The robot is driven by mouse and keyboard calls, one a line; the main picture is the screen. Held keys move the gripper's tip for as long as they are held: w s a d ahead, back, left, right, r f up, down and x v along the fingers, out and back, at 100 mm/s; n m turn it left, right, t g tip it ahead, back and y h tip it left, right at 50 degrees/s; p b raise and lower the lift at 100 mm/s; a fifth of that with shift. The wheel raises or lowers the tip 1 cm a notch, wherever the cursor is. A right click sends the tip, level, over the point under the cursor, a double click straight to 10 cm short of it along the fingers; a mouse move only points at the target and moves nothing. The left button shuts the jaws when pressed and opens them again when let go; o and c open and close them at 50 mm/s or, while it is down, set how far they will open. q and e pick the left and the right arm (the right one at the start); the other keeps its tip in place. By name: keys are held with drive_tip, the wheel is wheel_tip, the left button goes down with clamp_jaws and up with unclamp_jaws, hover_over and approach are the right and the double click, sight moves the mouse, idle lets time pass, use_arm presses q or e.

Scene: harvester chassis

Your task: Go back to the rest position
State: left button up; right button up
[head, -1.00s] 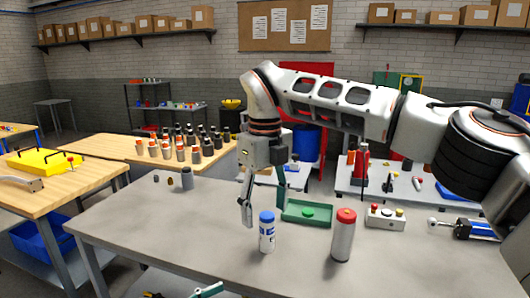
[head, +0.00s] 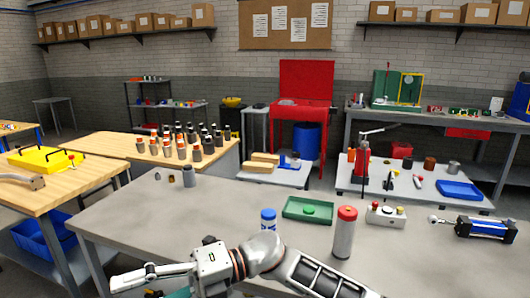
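My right gripper (head: 148,287) is low at the bottom left of the head view, in front of the near edge of the grey table (head: 120,215). It points left. Its pale finger (head: 150,276) and its teal finger stand apart, with nothing seen between them; the teal one is partly cut off by the bottom edge. My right arm runs along the bottom of the picture from the right. My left gripper is not in view.
On the table stand a blue-capped white bottle (head: 268,224), a red-capped grey cylinder (head: 344,235), a green tray (head: 300,211) and a button box (head: 385,216). A small grey cylinder (head: 189,177) stands at the far left. The table's left half is mostly clear.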

drive_tip(key=w+d+m+t+y, duration=0.5)
drive_tip(key=w+m+t+y, duration=0.15)
drive_tip(key=m+t, duration=0.5)
drive_tip(key=w+d+f+m+t+h, duration=0.5)
drive_tip(key=d+f+m+t+h, duration=0.3)
drive_tip(key=d+f+m+t, duration=0.65)
drive_tip(key=s+d+f+m+g+h, duration=0.2)
drive_tip(key=s+d+f+m+h, duration=0.1)
drive_tip(key=d+f+m+h, duration=0.25)
drive_tip(key=s+d+f+m+g+h, duration=0.1)
drive_tip(key=s+d+f+m+h, duration=0.2)
drive_tip(key=d+f, duration=0.5)
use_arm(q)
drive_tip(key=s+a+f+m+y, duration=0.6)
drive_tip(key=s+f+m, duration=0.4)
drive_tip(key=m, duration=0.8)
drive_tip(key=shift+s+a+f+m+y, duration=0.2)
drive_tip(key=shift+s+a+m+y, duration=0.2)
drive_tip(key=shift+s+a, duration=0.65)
use_arm(e)
drive_tip(key=s+d+f+m+g+h, duration=0.3)
drive_tip(key=s+d+f+m+g, duration=0.1)
drive_tip(key=s+d+f, duration=0.5)
wheel_tip(320, 180, down, 3)
drive_tip(key=shift+s+d+f, duration=0.1)
drive_tip(key=shift+s+d, duration=0.1)
drive_tip(key=shift+s, duration=1)
